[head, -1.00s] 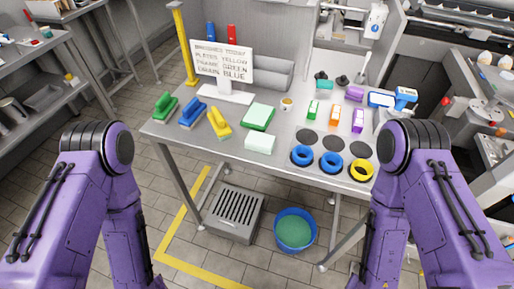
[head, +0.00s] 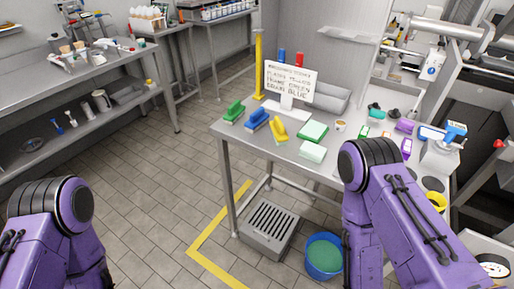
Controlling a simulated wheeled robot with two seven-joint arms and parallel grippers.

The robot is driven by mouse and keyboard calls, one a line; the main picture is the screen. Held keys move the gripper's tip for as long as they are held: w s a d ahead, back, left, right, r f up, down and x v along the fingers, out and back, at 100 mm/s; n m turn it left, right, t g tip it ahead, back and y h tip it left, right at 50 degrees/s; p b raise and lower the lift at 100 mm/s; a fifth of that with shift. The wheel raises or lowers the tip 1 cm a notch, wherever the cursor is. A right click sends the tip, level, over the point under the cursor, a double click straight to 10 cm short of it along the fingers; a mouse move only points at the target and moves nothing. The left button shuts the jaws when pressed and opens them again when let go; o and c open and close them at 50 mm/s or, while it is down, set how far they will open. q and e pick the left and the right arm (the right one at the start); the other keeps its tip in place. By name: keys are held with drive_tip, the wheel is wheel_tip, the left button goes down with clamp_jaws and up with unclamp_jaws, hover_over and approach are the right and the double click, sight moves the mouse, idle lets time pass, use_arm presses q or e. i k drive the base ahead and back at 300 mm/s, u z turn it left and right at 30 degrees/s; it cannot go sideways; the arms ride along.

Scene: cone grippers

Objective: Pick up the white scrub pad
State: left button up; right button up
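The white scrub pad (head: 312,151) is a pale block lying flat near the front edge of the metal table (head: 232,150). A green pad (head: 312,131) lies just behind it, towards the sign. My purple arms show at the lower left and lower right. The right arm's upper part stands in front of the table, to the right of the white pad, and hides part of the tabletop. Neither gripper shows in the head view, and nothing is seen touching the pad.
A blue bucket (head: 324,256) and a grated box (head: 270,229) are on the floor. Open floor lies left of the table.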

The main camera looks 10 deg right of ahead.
sight(316, 153)
drive_tip(key=u, duration=0.95)
drive_tip(key=i, duration=1.2)
drive_tip(key=z, duration=2.35)
